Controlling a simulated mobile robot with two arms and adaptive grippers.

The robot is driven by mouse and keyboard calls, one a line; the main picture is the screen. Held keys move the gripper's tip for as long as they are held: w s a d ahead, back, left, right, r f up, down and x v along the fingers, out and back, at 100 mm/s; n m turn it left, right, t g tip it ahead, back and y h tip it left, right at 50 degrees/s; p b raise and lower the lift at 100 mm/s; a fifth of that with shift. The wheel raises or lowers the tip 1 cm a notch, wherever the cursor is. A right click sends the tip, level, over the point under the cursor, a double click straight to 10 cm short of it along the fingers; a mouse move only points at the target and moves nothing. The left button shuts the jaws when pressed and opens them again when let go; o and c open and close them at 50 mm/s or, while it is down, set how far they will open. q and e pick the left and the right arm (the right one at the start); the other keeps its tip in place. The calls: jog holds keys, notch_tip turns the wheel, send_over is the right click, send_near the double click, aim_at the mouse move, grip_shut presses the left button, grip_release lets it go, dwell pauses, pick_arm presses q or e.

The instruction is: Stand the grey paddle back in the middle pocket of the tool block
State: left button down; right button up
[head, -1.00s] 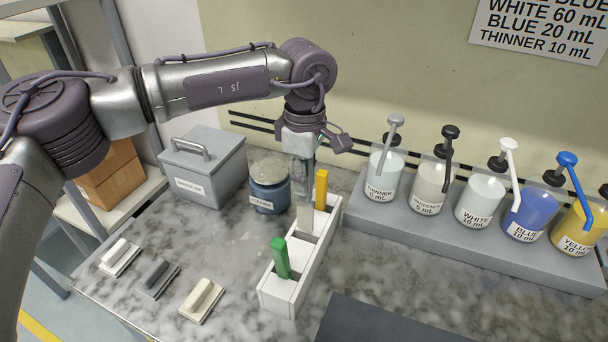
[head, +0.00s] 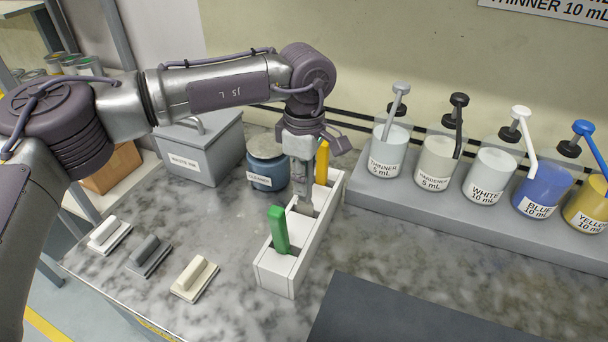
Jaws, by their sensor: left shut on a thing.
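The white tool block (head: 278,274) stands on the marble bench, with a green paddle (head: 279,231) upright in its near pocket and a yellow paddle (head: 322,163) upright in its far pocket. My left gripper (head: 303,196) points down over the middle pocket and is shut on the grey paddle (head: 306,209). Only a small grey part of that paddle shows below the fingers, at the level of the block's top. Its lower end is hidden in the block, and I cannot tell whether it touches the bottom. My right gripper is out of view.
A blue cleaner jar (head: 266,168) and a grey lidded bin (head: 205,152) stand behind and left of the block. Several pump bottles stand on a grey rack (head: 420,205) at right. Three small hand blocks lie at front left. A dark mat (head: 400,312) lies at front right.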

pick_arm(q)
jog(key=shift+f, duration=0.6)
jog(key=c, duration=1)
grip_release()
jog(key=shift+o, duration=0.3)
jog(key=shift+r, duration=0.1)
jog(key=shift+r+p, duration=2.2)
jog(key=shift+r, duration=2.25)
